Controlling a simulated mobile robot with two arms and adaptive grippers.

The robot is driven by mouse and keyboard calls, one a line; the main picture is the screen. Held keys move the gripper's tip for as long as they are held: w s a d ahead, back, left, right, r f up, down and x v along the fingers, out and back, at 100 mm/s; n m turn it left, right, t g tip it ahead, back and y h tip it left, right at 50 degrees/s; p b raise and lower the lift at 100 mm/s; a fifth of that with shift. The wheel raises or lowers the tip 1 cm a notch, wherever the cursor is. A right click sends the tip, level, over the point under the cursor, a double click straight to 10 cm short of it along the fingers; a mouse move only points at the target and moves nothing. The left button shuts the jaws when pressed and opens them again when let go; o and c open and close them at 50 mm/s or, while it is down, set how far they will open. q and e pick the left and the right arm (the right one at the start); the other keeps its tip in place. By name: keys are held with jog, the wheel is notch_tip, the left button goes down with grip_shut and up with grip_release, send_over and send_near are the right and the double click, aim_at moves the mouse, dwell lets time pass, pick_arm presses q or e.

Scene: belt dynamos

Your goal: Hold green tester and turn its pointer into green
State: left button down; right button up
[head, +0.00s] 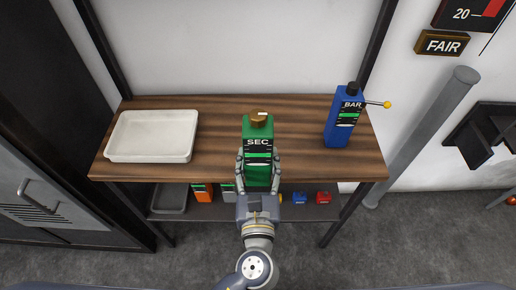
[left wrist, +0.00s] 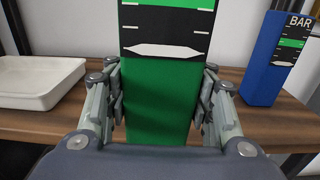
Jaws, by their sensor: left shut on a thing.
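The green tester (head: 258,134), marked SEC, stands upright at the middle of the wooden shelf's front. It has a brass knob (head: 259,115) with a white mark on top. Its black front scale has a green band; in the left wrist view the tester (left wrist: 158,105) also shows a white pointer-like shape (left wrist: 164,50) below the green band. I cannot tell the pointer's exact reading. My left gripper (head: 258,160) is shut on the tester's lower body, one finger on each side, also in the left wrist view (left wrist: 161,85). My right gripper is not in view.
A white tray (head: 152,157) lies on the shelf (head: 215,166) at left. A blue BAR tester (head: 341,122) with a yellow-tipped side lever stands at right. Orange, grey, blue and red items sit on the lower shelf. A FAIR sign (head: 442,43) hangs upper right.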

pick_arm(q)
jog(key=shift+s+r, duration=0.2)
jog(key=shift+s, duration=0.1)
jog(key=shift+w, duration=0.1)
jog(key=shift+w+f, duration=0.45)
jog(key=shift+w, duration=1.35)
jog(key=shift+w+f, duration=0.4)
jog(key=shift+w, duration=1.4)
jog(key=shift+w+f, duration=0.45)
jog(key=shift+w, duration=1.35)
jog(key=shift+w+f+b, duration=0.15)
jog(key=shift+w+f, duration=0.05)
jog(key=shift+w, duration=0.65)
jog(key=shift+w+f+b, duration=0.2)
jog(key=shift+w, duration=0.65)
jog(key=shift+w+f+b, duration=0.15)
jog(key=shift+w+f, duration=0.05)
jog(key=shift+w, duration=0.65)
jog(key=shift+f, duration=0.15)
jog(key=shift+f, duration=0.3)
jog(key=shift+f+b, duration=0.1)
jog(key=shift+b, duration=0.25)
